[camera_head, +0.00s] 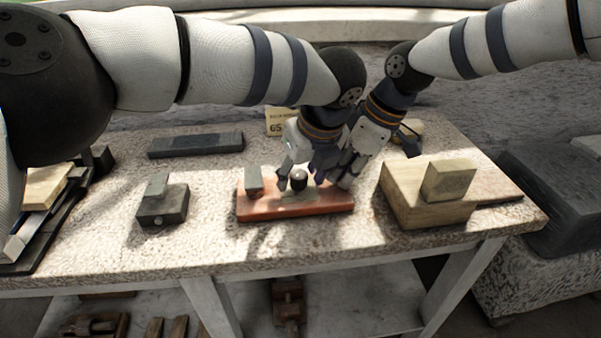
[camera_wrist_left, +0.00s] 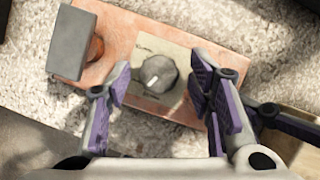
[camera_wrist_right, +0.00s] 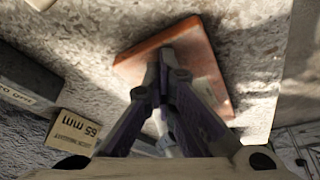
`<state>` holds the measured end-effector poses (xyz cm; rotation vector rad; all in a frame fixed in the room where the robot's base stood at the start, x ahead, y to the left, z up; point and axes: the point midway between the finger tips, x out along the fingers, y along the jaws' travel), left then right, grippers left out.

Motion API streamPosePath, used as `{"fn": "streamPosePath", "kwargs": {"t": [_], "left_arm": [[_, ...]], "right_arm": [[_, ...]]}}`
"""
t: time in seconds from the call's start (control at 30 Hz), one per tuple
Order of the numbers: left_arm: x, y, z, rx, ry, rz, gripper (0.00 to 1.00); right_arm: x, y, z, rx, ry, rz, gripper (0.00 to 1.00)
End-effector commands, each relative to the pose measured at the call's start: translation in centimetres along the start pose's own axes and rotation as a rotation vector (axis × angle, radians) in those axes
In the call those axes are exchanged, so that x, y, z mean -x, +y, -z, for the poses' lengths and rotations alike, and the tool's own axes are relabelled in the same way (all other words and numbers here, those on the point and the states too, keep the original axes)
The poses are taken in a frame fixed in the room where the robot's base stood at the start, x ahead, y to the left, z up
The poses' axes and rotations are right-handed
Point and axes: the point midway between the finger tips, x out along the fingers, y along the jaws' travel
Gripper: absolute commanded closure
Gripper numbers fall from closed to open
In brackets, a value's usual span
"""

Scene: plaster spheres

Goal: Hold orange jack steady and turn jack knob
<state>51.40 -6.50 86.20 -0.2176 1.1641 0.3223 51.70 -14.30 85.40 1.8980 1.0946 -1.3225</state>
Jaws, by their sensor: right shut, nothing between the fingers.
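The orange jack (camera_head: 310,208) is a flat orange slab lying on the stone tabletop. The knob also shows in the head view (camera_head: 299,180). My left gripper (camera_wrist_left: 158,88) is open, with its fingers apart on either side of the knob; contact is not clear. My right gripper (camera_wrist_right: 165,65) is shut and empty, its fingertips over the jack's orange slab (camera_wrist_right: 202,52). I cannot tell whether they touch it.
A wooden block (camera_head: 425,205) with a smaller block on top stands right of the jack. A small grey stepped block (camera_head: 162,205) stands left. A long dark bar (camera_head: 196,144) and a "65 mm" label (camera_wrist_right: 73,131) lie behind. The front tabletop is clear.

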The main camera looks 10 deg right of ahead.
Motion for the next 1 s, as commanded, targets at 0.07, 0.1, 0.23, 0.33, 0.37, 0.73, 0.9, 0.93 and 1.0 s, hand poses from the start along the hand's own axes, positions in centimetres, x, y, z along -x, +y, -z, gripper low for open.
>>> {"fn": "streamPosePath", "kwargs": {"t": [0.07,0.1,0.23,0.33,0.37,0.73,0.9,0.93,1.0], "left_arm": [[-0.1,0.0,0.0,0.0,0.001,-0.001,0.52],[-0.1,0.0,0.0,0.0,0.001,-0.001,0.52],[1.2,0.0,-0.1,0.001,-0.001,0.0,0.52],[3.8,0.0,-0.1,0.001,-0.001,0.002,0.52],[4.7,0.0,-0.1,0.001,-0.002,0.002,0.52],[11.7,0.0,0.1,0.0,0.001,0.0,0.52],[12.0,0.1,0.1,0.0,0.001,0.0,0.52],[12.0,0.1,0.1,0.0,0.001,0.0,0.52],[12.0,0.1,0.1,0.0,0.001,0.0,0.52]], "right_arm": [[-0.3,-0.1,-0.3,-0.001,-0.007,0.005,1.0],[-0.3,-0.1,-0.3,-0.001,-0.007,0.005,1.0],[-0.3,-0.1,-0.3,-0.001,-0.007,0.005,1.0],[-0.3,-0.1,-0.3,-0.001,-0.008,0.005,1.0],[-0.3,-0.1,-0.3,-0.001,-0.008,0.005,1.0],[-0.3,-0.1,-0.3,-0.001,-0.008,0.005,1.0],[-0.3,-0.1,-0.3,-0.001,-0.008,0.005,1.0],[-0.3,-0.1,-0.3,-0.001,-0.008,0.005,1.0],[-0.3,-0.1,-0.3,-0.001,-0.008,0.005,1.0]]}}
